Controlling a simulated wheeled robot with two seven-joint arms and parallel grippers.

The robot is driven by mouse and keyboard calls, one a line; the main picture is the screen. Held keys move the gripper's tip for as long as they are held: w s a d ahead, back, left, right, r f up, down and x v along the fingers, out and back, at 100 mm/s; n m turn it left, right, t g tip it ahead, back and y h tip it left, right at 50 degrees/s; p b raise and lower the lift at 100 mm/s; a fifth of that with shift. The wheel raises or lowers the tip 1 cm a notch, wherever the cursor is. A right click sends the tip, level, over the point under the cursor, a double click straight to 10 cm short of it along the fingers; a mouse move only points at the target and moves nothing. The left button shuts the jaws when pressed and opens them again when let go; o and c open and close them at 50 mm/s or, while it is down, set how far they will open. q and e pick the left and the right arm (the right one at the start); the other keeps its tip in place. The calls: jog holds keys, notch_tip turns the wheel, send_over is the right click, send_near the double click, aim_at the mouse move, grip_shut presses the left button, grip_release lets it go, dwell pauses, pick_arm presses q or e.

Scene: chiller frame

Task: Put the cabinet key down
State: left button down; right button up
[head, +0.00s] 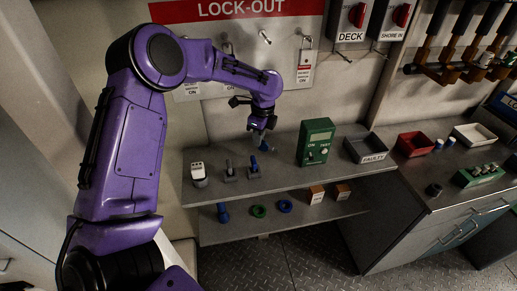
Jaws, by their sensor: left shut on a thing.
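My left gripper (259,136) hangs from the purple arm above the upper shelf, fingers pointing down. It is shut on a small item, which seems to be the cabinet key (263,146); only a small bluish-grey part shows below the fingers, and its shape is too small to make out. It is above the shelf top (280,166), behind two small dark stands, one grey (230,173) and one with a blue upright part (254,169). My right gripper is out of view.
A white device (199,174) stands left on the shelf. A green box (316,142) and a grey "FAULTY" tray (366,148) stand to the right. The lower shelf holds rings and small boxes (316,195). The lock-out board (240,12) hangs behind. Shelf front right of the stands is clear.

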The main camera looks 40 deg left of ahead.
pick_arm(q)
jog(key=f, duration=0.3)
jog(key=shift+s+f, duration=0.1)
jog(key=shift+s, duration=0.15)
notch_tip(320, 180, down, 3)
jog(key=shift+d+r+p, duration=0.1)
jog(key=shift+d+p, duration=0.05)
jog(key=shift+p, duration=0.55)
jog(key=shift+w+f+p, duration=0.2)
jog(key=shift+f+p, duration=0.1)
jog(key=shift+p, duration=0.05)
jog(key=shift+a+f, duration=0.2)
jog(key=shift+a, duration=0.05)
jog(key=c, duration=1.5)
grip_release()
jog(key=shift+f, duration=0.15)
